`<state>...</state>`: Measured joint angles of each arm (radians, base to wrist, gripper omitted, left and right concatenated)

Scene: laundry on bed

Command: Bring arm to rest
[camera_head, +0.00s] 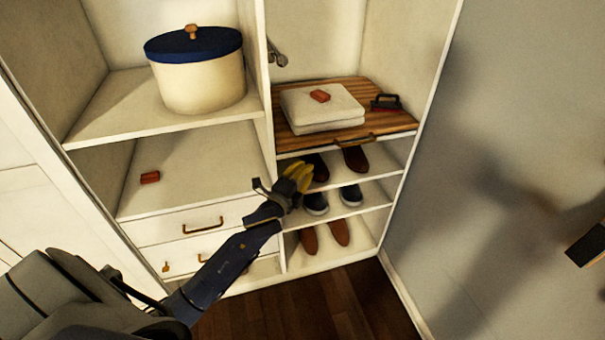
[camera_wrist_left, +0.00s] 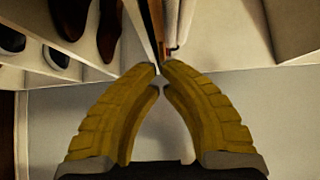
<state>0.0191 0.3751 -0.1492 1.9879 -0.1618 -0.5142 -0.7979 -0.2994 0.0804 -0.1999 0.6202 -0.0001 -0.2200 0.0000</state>
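My left arm reaches from the lower left of the head view to the front of the shoe shelves. Its yellow-fingered left gripper (camera_head: 300,174) is in front of the upper shoe shelf, below the wooden board (camera_head: 290,141). In the left wrist view the fingertips (camera_wrist_left: 160,67) come together with nothing seen held between them. The gripper partly covers the dark shoes (camera_head: 316,166) behind it in the head view.
A blue-lidded cream pot (camera_head: 200,85) stands on the upper left shelf. A red block (camera_head: 150,177) lies below. Folded cloth (camera_head: 318,106) with another red block (camera_head: 320,96) and a brush (camera_head: 386,103) rest on the board. Drawers (camera_head: 200,222) are left; grey wall (camera_head: 480,130) right.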

